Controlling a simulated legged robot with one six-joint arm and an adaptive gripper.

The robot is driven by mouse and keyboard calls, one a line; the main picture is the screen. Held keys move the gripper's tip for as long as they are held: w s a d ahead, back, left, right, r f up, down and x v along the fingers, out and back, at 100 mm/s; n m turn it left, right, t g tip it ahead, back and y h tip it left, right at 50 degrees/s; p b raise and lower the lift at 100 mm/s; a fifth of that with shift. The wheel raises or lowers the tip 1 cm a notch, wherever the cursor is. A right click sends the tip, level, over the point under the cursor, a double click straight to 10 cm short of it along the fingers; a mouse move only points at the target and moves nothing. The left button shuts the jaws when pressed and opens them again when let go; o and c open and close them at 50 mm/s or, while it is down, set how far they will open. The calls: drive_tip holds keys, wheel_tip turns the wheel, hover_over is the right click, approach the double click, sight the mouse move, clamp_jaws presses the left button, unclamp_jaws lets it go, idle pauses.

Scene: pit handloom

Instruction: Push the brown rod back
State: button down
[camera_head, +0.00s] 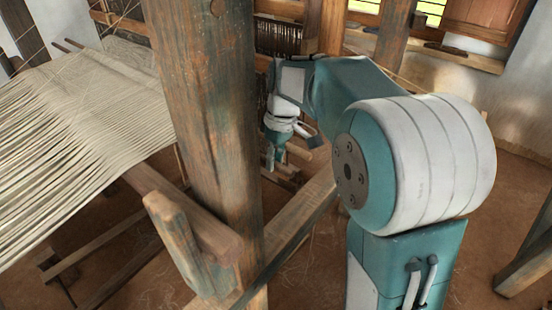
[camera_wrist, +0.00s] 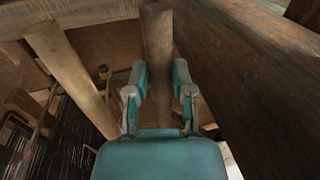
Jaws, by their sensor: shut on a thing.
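A brown rod (camera_wrist: 157,38) stands out between the two teal fingers of my gripper (camera_wrist: 159,75) in the wrist view. The fingers are closed about its sides, and its near part is hidden behind the gripper body. In the head view my gripper (camera_head: 275,158) points down beyond the thick post, near short wooden rod ends (camera_head: 297,152). The rod it holds cannot be told apart clearly there.
A second, paler rod (camera_wrist: 68,70) lies left of the held one, apart from the gripper. A broad wooden beam (camera_wrist: 250,65) runs close on the right. In the head view a thick upright post (camera_head: 205,110) and stretched pale threads (camera_head: 75,130) fill the left.

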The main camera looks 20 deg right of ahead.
drive_tip(key=s+a, duration=0.2)
drive_tip(key=shift+a, duration=0.3)
drive_tip(key=c, duration=0.8)
unclamp_jaws()
drive_tip(key=shift+d+f, duration=0.1)
drive_tip(key=o, duration=0.3)
